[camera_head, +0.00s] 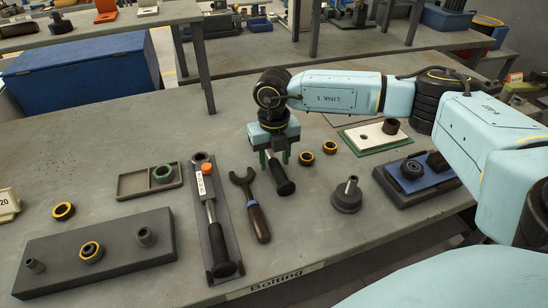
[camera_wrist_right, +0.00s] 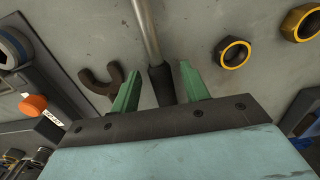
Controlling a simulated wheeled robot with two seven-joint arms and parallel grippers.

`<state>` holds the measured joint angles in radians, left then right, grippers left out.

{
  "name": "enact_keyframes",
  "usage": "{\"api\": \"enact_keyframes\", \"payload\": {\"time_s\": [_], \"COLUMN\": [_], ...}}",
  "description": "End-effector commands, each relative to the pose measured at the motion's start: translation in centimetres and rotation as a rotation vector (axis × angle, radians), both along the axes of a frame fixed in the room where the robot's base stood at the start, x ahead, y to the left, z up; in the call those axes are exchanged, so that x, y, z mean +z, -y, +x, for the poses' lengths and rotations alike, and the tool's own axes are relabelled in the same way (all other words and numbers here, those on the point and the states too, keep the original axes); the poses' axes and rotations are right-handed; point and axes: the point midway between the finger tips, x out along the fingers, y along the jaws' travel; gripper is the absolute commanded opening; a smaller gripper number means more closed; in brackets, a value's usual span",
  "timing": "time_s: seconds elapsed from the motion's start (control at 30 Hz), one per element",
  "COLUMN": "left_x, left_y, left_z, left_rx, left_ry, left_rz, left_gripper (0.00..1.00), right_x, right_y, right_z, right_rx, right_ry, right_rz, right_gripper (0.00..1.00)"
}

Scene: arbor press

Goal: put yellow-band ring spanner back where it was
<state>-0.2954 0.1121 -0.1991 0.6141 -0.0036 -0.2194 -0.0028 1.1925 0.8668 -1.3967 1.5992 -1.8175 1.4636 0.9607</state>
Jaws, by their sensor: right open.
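A tool with a steel shaft and black handle (camera_head: 283,183) lies on the table under my right gripper (camera_head: 276,158). Its head is hidden behind the gripper in the head view, and I see no yellow band on it. In the right wrist view, its handle (camera_wrist_right: 161,84) shows between the open fingers of my right gripper (camera_wrist_right: 160,78); the gripper is not closed on it. Another black-handled tool (camera_head: 218,246) lies on a long grey board (camera_head: 229,233) with an orange piece (camera_head: 207,169) near its top. My left gripper is not in view.
An open-ended spanner (camera_head: 255,212) lies between the board and my right gripper. Yellow-edged rings (camera_head: 306,158), a grey cone-shaped part (camera_head: 347,198), a shallow tray (camera_head: 134,184) and a grey block with pegs (camera_head: 120,262) stand around. The table's front middle is clear.

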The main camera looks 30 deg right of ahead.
Motion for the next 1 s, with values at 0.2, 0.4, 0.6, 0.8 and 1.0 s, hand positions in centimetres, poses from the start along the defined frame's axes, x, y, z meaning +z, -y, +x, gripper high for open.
{"api": "enact_keyframes", "payload": {"time_s": [0.2, 0.4, 0.6, 0.8, 1.0], "left_x": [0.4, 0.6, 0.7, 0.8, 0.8], "left_y": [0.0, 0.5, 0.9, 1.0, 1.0], "left_z": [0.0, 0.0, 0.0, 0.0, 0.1], "left_rx": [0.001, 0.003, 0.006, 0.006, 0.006], "left_ry": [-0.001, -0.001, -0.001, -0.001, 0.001], "left_rz": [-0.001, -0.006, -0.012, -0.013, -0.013], "left_gripper": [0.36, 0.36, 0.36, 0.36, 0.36], "right_x": [4.1, 8.4, 11.1, 11.9, 11.9], "right_y": [0.0, 0.0, 0.0, 0.0, 0.0], "right_z": [0.1, 0.1, 0.1, 0.0, 0.0], "right_rx": [-0.001, -0.001, -0.001, 0.0, 0.0], "right_ry": [0.007, 0.006, 0.003, 0.001, 0.001], "right_rz": [0.002, 0.002, 0.001, 0.001, 0.001], "right_gripper": [0.45, 0.45, 0.45, 0.45, 0.45]}}
